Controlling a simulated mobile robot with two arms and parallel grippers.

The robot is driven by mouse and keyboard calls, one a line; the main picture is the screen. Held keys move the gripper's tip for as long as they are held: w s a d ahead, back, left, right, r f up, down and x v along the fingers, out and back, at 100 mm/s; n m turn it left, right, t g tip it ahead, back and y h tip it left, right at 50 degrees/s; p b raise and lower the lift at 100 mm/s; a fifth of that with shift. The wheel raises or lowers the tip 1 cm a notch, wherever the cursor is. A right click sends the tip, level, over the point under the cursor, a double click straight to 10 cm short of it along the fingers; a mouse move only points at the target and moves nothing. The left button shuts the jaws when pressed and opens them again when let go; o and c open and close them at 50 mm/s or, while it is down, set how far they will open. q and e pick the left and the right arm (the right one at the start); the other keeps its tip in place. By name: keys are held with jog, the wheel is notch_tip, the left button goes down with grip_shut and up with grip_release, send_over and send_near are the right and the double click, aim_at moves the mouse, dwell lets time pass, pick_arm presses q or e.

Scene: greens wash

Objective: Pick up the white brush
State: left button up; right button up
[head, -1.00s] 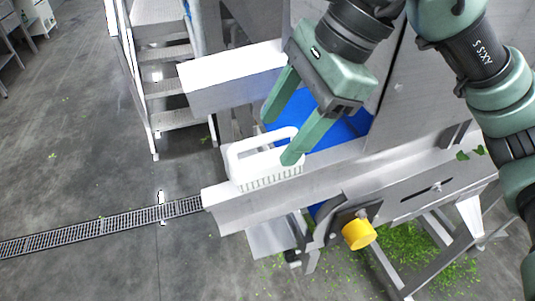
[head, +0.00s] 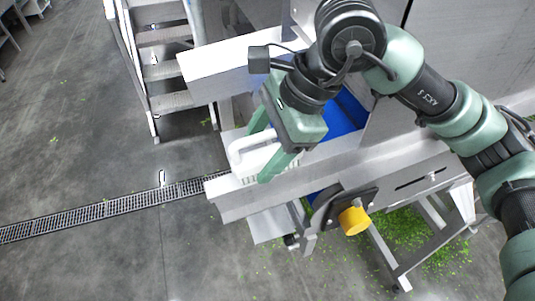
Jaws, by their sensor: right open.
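The white brush (head: 237,152) has a looped handle and a row of bristles. It rests on the metal ledge (head: 320,163) at the end of the machine, near the ledge's left end. My right gripper (head: 262,155) is open, with its two green fingers pointing down and left. One finger is on the far side of the brush and the other on the near side, in front of the bristles. The gripper hides the right part of the brush. I cannot tell whether the fingers touch it. My left gripper is not in view.
A blue belt (head: 345,112) lies behind the ledge. A yellow knob (head: 354,220) sticks out below it. Metal steps (head: 165,72) stand at the back left. A floor drain (head: 110,208) crosses the open floor at left. Green scraps (head: 410,235) litter the floor below the machine.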

grip_shut()
jog(key=shift+w+r+b, duration=0.1)
jog(key=shift+r+b, duration=0.2)
jog(key=shift+r, duration=0.3)
notch_tip(320, 180, up, 19)
jog(key=b, duration=0.3)
jog(key=shift+b, duration=0.4)
jog(key=shift+f, duration=0.1)
jog(key=c, duration=0.7)
grip_release()
jog(key=shift+c, duration=0.2)
grip_shut()
